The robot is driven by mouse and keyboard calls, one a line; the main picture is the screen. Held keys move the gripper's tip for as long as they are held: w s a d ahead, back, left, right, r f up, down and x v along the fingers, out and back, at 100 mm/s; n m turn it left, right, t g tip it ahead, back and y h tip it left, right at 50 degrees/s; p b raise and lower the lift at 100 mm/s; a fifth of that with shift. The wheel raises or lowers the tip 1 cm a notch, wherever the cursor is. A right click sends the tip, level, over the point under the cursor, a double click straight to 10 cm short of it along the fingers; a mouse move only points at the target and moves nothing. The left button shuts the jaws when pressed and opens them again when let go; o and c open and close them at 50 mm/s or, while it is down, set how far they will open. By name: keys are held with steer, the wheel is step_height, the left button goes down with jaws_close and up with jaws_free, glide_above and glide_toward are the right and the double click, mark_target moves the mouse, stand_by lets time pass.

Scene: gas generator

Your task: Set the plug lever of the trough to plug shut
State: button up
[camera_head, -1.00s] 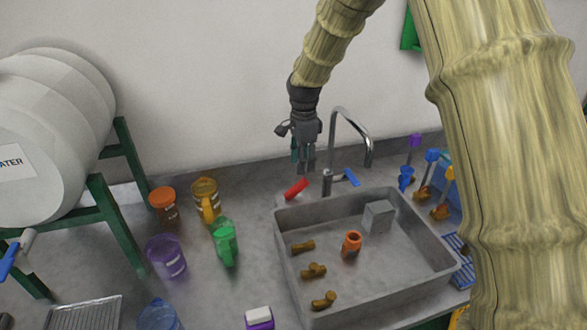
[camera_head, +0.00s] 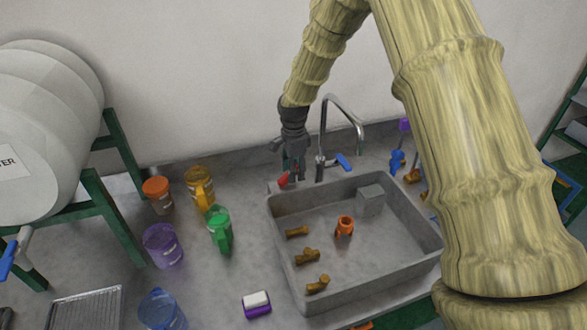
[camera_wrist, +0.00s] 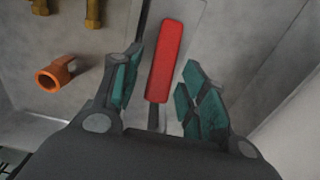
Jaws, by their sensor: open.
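The trough (camera_head: 287,247) is a grey rectangular basin set in the counter. A red lever (camera_head: 284,180) stands at its back left corner, taken to be the plug lever, and is partly hidden by my gripper (camera_head: 292,172). In the wrist view the red lever handle (camera_wrist: 165,62) lies between the teal-padded fingers of my gripper (camera_wrist: 163,90).
A tap (camera_head: 341,104) with a blue handle (camera_head: 343,161) stands just right of my gripper. Brass fittings (camera_head: 307,256), an orange fitting (camera_head: 344,226) and a grey block (camera_head: 371,200) lie in the trough. Coloured jugs, including a green one (camera_head: 220,231), stand to the left.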

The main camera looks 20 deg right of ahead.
steer(key=shift+f, duration=0.3)
jaws_close()
